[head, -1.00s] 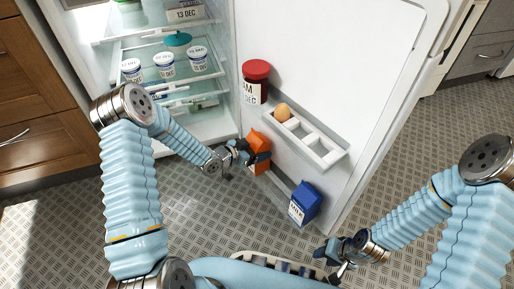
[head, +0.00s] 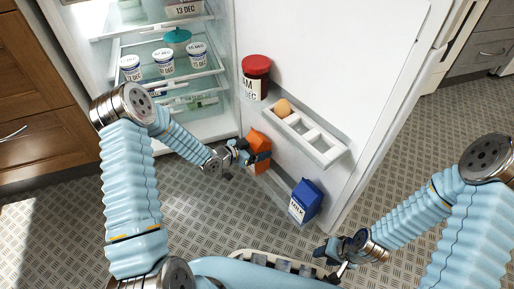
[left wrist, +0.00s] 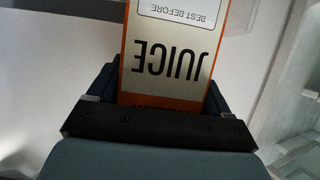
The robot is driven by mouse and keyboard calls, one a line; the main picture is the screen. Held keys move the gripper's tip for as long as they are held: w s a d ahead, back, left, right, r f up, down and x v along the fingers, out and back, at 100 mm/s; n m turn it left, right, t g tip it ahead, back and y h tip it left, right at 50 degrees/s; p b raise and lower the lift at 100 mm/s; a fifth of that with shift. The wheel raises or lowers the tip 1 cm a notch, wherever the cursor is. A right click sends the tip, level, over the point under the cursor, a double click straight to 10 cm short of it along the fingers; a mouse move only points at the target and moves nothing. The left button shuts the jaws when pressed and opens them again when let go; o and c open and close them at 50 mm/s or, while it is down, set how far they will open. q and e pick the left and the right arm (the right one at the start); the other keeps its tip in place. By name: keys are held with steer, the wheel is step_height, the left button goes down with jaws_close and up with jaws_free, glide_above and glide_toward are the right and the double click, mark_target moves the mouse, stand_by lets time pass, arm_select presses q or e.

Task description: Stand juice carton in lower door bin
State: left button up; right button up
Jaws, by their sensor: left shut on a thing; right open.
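The orange juice carton (head: 258,142) stands roughly upright at the lower door bin (head: 275,190), at the bin's inner end. My left gripper (head: 243,152) is shut on it from the left. In the left wrist view the juice carton (left wrist: 172,55) sits between the two fingers, its JUICE label upside down in the picture. Whether its base rests on the bin floor is hidden. My right gripper (head: 332,252) is open and empty, low in the head view, apart from the door.
A blue milk carton (head: 304,202) stands at the outer end of the lower bin. Above are an egg rack (head: 322,147) with one egg (head: 283,107) and a red-lidded jar (head: 256,78). Tubs (head: 163,63) stand on the fridge shelves. The bin between the cartons looks free.

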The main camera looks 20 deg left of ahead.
arm_select(q)
steer(key=o, duration=1.5)
steer(key=shift+o, duration=0.2)
steer(key=shift+f, duration=0.1)
steer(key=p+v, duration=0.3)
steer(key=v, duration=1)
steer(key=s+d+f+n+g+y, duration=0.3)
steer(key=s+d+f+n+g, duration=0.25)
steer(key=s+d+f, duration=0.3)
steer(key=s+d+f+n+g+y, duration=0.1)
steer(key=s+d+f+n+g, duration=0.1)
steer(key=s, duration=0.3)
steer(key=s+d+f+n+g, duration=0.1)
steer(key=s+d+n+g, duration=0.15)
steer(key=s, duration=0.35)
step_height(320, 180, up, 13)
steer(key=p, duration=1.3)
steer(key=shift+w+a+f+m, duration=0.2)
steer(key=shift+w+m, duration=0.1)
steer(key=shift+m, duration=0.1)
